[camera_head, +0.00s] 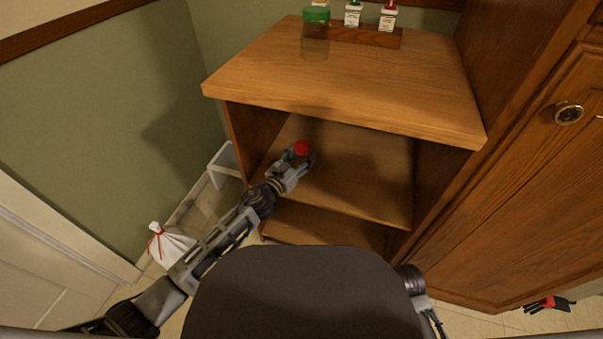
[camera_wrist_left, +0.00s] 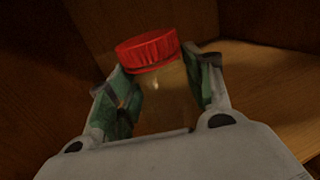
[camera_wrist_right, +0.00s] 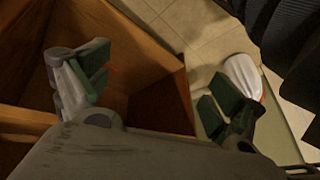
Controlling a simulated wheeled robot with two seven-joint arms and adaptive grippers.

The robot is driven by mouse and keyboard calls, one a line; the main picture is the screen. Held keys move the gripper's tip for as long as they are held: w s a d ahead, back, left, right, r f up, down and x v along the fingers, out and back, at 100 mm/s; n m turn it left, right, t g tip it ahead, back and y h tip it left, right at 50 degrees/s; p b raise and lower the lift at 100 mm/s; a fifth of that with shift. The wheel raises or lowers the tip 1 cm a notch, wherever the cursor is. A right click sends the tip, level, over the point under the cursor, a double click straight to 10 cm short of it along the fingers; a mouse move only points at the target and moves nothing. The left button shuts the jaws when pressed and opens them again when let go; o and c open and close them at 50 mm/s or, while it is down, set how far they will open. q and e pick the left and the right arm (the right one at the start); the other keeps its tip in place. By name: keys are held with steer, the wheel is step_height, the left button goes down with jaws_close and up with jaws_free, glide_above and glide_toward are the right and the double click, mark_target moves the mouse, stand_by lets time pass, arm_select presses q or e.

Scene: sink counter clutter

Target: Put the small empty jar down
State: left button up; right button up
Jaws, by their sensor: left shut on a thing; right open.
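The small jar has a red lid (camera_head: 301,148) and a clear body that looks empty. My left gripper (camera_head: 298,162) is shut around its body, inside the open middle compartment of the wooden cabinet, over the middle shelf (camera_head: 360,180). In the left wrist view the jar (camera_wrist_left: 160,95) stands between the two green-padded fingers, slightly tilted in the picture, lid above the fingertips. I cannot tell whether its base touches the shelf. My right gripper (camera_wrist_right: 155,92) is open and empty in the right wrist view, with the wooden unit and floor beyond it.
The cabinet top (camera_head: 350,85) overhangs the compartment. On it stand a clear green-topped container (camera_head: 315,42) and a wooden rack (camera_head: 355,36) with small bottles. A white bag (camera_head: 168,245) with a red tie is on the floor at left. Wooden cupboard doors (camera_head: 530,190) stand at right.

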arm_select(q)
steer(key=shift+f+b, duration=0.65)
steer(key=shift+f, duration=0.75)
arm_select(e)
steer(key=f, duration=0.3)
steer(key=shift+w+a+f+t, duration=0.15)
steer(key=shift+a+t, duration=0.25)
arm_select(q)
steer(key=shift+f, duration=0.35)
steer(key=shift+f+b, duration=0.65)
steer(key=shift+f, duration=0.1)
steer(key=shift+f+b, duration=0.35)
steer(key=shift+f, duration=0.4)
arm_select(e)
steer(key=shift+m+t+y, duration=0.4)
steer(key=shift+y, duration=0.1)
steer(key=shift+a+f, duration=0.2)
steer(key=shift+f, duration=0.85)
steer(key=shift+a+f, duration=0.15)
steer(key=shift+f, duration=0.9)
arm_select(q)
steer(key=shift+f, duration=0.15)
arm_select(e)
steer(key=shift+f, duration=0.1)
arm_select(q)
steer(key=o, duration=1.1)
arm_select(e)
steer(key=shift+w, duration=0.1)
